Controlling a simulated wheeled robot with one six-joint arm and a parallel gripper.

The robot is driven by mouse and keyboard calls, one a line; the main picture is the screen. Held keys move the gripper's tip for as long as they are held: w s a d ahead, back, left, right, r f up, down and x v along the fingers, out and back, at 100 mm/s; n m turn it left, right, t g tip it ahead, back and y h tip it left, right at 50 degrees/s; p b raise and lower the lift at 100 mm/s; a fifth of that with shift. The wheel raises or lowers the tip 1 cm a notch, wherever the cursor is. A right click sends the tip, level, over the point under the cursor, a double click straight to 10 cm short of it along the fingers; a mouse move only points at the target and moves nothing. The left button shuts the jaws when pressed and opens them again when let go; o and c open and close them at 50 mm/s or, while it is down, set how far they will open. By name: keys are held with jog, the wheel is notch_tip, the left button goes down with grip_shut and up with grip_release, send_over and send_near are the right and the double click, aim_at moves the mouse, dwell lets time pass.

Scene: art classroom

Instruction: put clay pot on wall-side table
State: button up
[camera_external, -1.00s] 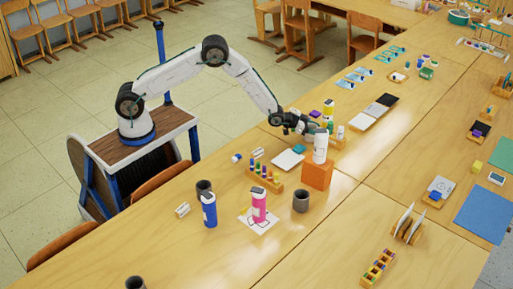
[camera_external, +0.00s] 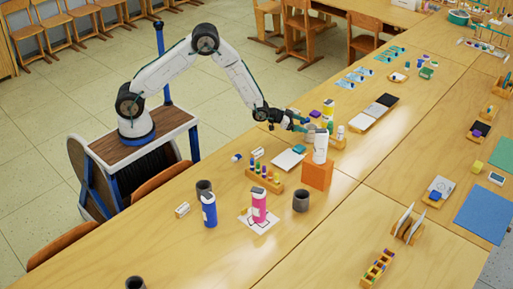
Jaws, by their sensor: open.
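No object is plainly a clay pot; several dark grey cups stand on the near table (camera_external: 165,245). One cup (camera_external: 301,203) is right of a pink bottle (camera_external: 259,205), another (camera_external: 204,188) is beside a blue bottle (camera_external: 209,210), and one (camera_external: 135,283) is at the bottom edge. I cannot tell whether the fingers touch the bottle. Which table is the wall-side one is unclear.
A rack of coloured pegs (camera_external: 263,180) and a white sheet (camera_external: 289,160) lie left of the orange block. The right-hand table holds a blue mat (camera_external: 485,212) and a wooden holder (camera_external: 408,229). Chairs (camera_external: 302,35) stand behind. The near table's front is mostly clear.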

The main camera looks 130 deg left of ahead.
jog(key=shift+v, duration=2.2)
jog(key=w+d+r+m+h, duration=0.2)
jog(key=w+d+r+h, duration=0.15)
jog(key=d+r, duration=1.05)
jog(key=s+d+r+m+g+h, duration=0.1)
jog(key=s+d+r, duration=0.15)
jog(key=d, duration=0.55)
jog(key=s+d+r+m+g+h, duration=0.1)
jog(key=d+r, duration=0.2)
jog(key=d, duration=0.6)
jog(key=s+d+r+m+g+h, duration=0.2)
jog(key=s+d+r, duration=0.2)
jog(key=s+d, duration=0.75)
jog(key=s+d+m+g+h, duration=0.1)
jog(key=s+d+g, duration=0.1)
jog(key=s+d, duration=0.4)
jog(key=s+d+r+m+g+h, duration=0.1)
jog(key=s+d, duration=0.4)
jog(key=s, duration=0.6)
jog(key=shift+s+d+r+m+g, duration=0.25)
jog(key=shift+d+m+g, duration=0.1)
jog(key=shift+m+g, duration=0.2)
